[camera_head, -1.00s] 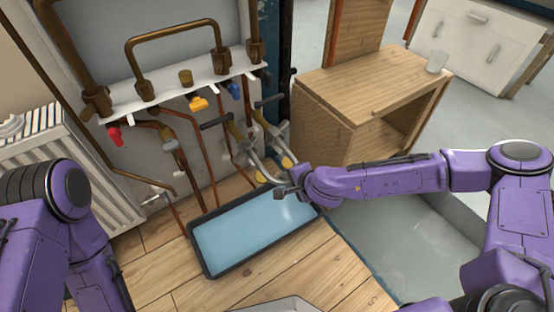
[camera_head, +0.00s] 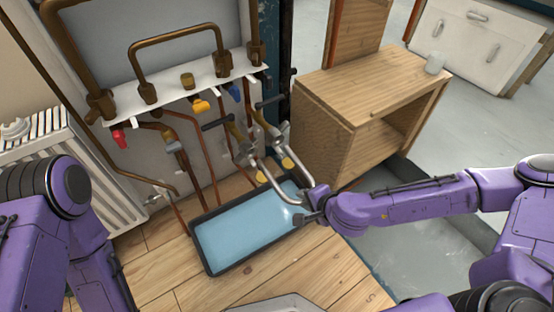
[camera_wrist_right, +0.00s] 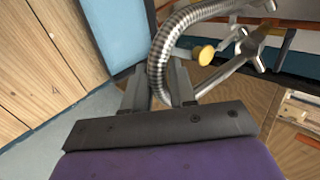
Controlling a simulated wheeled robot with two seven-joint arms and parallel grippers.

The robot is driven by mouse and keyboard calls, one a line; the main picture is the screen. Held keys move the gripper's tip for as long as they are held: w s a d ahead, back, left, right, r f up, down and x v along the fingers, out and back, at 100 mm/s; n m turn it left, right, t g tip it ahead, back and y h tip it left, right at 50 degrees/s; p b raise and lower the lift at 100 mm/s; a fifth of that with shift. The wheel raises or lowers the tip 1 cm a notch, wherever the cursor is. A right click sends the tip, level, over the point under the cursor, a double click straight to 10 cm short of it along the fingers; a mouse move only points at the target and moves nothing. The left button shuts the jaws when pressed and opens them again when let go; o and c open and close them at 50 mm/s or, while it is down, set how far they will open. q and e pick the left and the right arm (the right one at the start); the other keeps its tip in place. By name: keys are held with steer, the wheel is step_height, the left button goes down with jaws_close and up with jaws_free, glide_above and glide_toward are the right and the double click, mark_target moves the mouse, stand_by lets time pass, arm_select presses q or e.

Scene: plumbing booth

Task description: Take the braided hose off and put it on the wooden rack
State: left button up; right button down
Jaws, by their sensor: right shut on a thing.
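The silver braided hose (camera_head: 270,184) hangs in a curve below the pipe panel at the valves. My right gripper (camera_head: 308,212) is shut on its lower part, above the right edge of the blue tray. In the right wrist view the ribbed hose (camera_wrist_right: 162,62) passes between the fingers of my right gripper (camera_wrist_right: 160,88) and curves up to the right. I cannot tell whether its upper end is attached. The wooden rack (camera_head: 370,82), a box with an open front, stands right of the panel. My left arm shows at the left; its gripper is out of view.
A blue tray (camera_head: 248,232) with a dark rim lies on the wooden floor under the pipes. A clear cup (camera_head: 435,63) stands at the right of the rack top. Most of the rack top is bare. Copper pipes and coloured valve handles fill the panel. A white radiator (camera_head: 95,160) stands left.

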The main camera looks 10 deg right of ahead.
steer(key=shift+s+d+p, duration=0.2)
steer(key=shift+s+d, duration=0.1)
steer(key=shift+s, duration=0.5)
steer(key=shift+s+d+p, duration=0.15)
steer(key=shift+s+d, duration=0.1)
steer(key=shift+s, duration=0.6)
steer(key=shift+s+d+p, duration=0.2)
steer(key=shift+s+d, duration=0.1)
steer(key=shift+s, duration=0.5)
